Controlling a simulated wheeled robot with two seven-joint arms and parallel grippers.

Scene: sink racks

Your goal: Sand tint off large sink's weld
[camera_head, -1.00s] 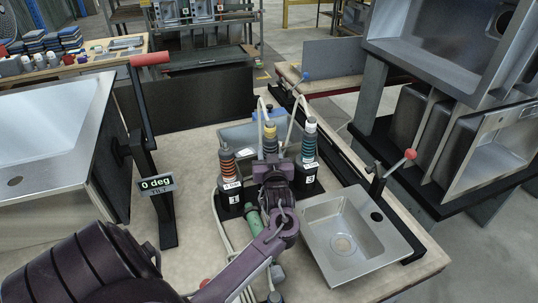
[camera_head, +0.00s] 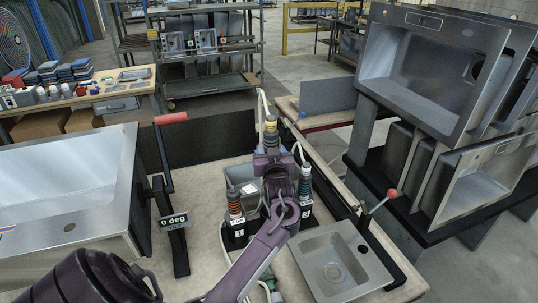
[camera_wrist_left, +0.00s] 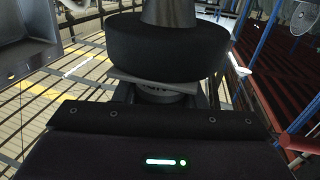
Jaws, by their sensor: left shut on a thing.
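My left gripper (camera_head: 274,168) is shut on the yellow-topped tool (camera_head: 270,133), the middle one of three corded tools, and holds it raised above its neighbours. In the left wrist view, a thick black disc-like part (camera_wrist_left: 165,48) is in front of the gripper's palm; the fingers are hidden. The large steel sink (camera_head: 75,222) lies on the left beside a stand reading "0 deg" (camera_head: 173,220). A small orange and purple tint mark (camera_head: 8,231) shows on its rim at the left picture edge. My right gripper is out of view.
Tool 1 (camera_head: 234,205) and tool 3 (camera_head: 305,184) stand in black holders either side. A small sink (camera_head: 340,265) lies at the front right, near a red-knobbed lever (camera_head: 391,193). Large sinks (camera_head: 430,70) are racked at right. A red-handled post (camera_head: 171,119) rises beside the large sink.

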